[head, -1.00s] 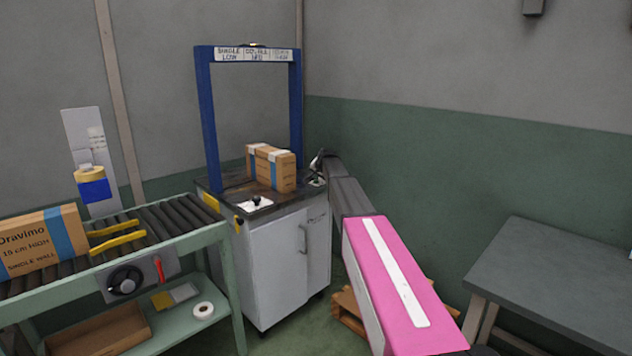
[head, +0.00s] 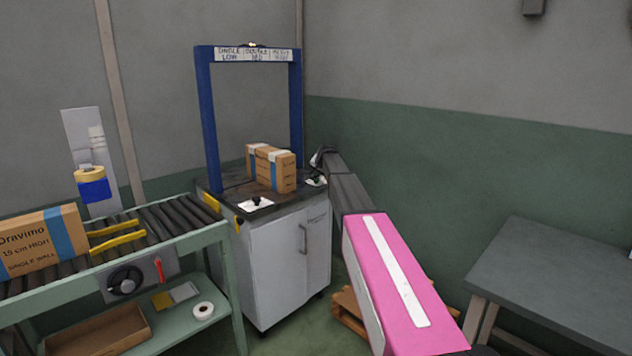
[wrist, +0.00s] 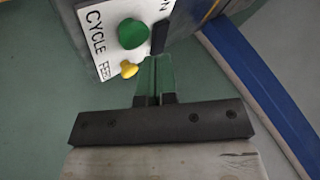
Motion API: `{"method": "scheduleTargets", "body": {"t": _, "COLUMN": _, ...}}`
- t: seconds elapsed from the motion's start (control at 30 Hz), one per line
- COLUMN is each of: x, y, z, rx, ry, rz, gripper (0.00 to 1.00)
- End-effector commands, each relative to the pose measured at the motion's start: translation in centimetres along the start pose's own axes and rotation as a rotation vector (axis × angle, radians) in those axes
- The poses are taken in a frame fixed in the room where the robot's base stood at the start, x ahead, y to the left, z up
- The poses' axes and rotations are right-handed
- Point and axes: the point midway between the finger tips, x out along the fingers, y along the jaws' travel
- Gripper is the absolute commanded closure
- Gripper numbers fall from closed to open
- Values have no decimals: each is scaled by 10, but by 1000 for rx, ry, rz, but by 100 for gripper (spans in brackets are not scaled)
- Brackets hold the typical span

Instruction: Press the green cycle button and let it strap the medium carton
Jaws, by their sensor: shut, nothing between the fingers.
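The strapping machine (head: 285,255) is a grey cabinet with a dark top and a blue arch (head: 207,120). A brown carton (head: 284,175) with a blue band and pale tape stands upright on its top, at the arch. In the wrist view, the green cycle button (wrist: 132,33) sits on a white panel (wrist: 98,25) marked CYCLE, above a yellow FEED knob (wrist: 129,70). My gripper (wrist: 155,62) is shut and empty. Its tips are just right of and below the green button in the picture; contact is not visible. In the head view my gripper is small, at the machine's right side.
A roller conveyor (head: 165,217) with a larger carton (head: 40,242) marked 15 cm HIGH stands left. A grey table (head: 555,280) is at right. A wooden pallet (head: 348,305) lies partly behind my pink arm. A black knob (head: 256,201) is on the machine's front edge.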

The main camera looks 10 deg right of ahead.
Motion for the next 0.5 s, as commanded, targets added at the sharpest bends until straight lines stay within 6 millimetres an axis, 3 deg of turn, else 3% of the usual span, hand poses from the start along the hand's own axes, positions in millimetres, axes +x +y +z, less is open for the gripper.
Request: {"method": "scheduleTargets", "body": {"t": 0.5, "x": -25, "y": -18, "z": -19, "rx": 0, "ry": 1, "rz": 0, "gripper": 100}}
